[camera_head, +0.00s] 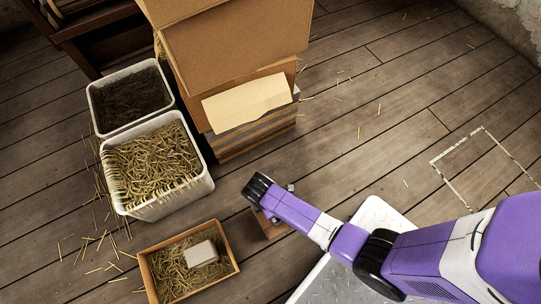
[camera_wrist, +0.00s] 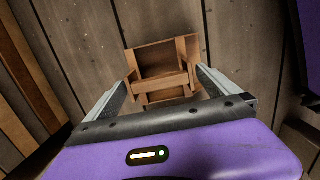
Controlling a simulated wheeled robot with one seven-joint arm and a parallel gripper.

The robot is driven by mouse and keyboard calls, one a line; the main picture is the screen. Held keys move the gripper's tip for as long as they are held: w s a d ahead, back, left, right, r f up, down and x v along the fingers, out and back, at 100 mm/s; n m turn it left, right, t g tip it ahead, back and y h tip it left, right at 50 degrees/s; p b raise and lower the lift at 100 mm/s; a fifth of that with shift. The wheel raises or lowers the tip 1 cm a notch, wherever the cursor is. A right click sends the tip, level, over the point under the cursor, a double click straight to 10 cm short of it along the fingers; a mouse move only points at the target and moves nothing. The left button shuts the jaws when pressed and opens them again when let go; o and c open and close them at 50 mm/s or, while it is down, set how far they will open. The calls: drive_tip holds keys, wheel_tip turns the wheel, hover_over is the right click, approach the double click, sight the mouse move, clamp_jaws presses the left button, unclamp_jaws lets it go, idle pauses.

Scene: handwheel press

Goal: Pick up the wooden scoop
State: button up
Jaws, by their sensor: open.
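A brown wooden object (camera_wrist: 160,58), which looks like the wooden scoop, lies on the plank floor in the wrist view. It has a flat panel and several crosspieces nearer my gripper. My gripper (camera_wrist: 162,80) is open, with its grey fingers on either side of the object's near part. I see no clear contact, and the height above it is hard to judge. In the head view part of the wooden object (camera_head: 268,227) shows below my arm, and the rest is hidden by the arm.
A white tub of straw pieces (camera_head: 207,187) and a tub with dark contents (camera_head: 91,108) stand left. Stacked cardboard boxes (camera_head: 240,40) rise behind. A straw-lined box (camera_head: 236,268) holding a pale block (camera_head: 201,254) is at front left. Floor at right is mostly clear.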

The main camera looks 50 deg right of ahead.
drive_tip(key=shift+d+f, duration=0.1)
drive_tip(key=shift+f, duration=0.45)
drive_tip(key=shift+c, duration=0.4)
drive_tip(key=shift+r, duration=0.1)
drive_tip(key=c, duration=1.3)
drive_tip(key=shift+r, duration=0.15)
wheel_tip(320, 180, up, 20)
drive_tip(key=p, duration=1.1)
